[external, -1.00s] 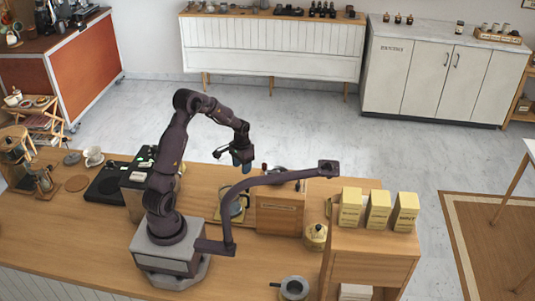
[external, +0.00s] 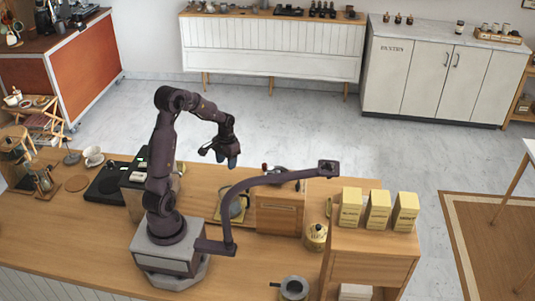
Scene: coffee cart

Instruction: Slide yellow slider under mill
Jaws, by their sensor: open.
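My gripper (external: 229,160) is open and hangs over the far edge of the wooden counter, above and left of the wooden box. Its fingertips look bluish and nothing shows between them. A dark grey machine (external: 138,182) with a small green light, possibly the mill, stands left of my gripper, partly hidden by my arm. I cannot pick out a yellow slider with certainty. A small yellowish piece (external: 180,168) shows at the machine's right side, too small to identify.
A black scale-like plate (external: 103,184) lies left of the machine.

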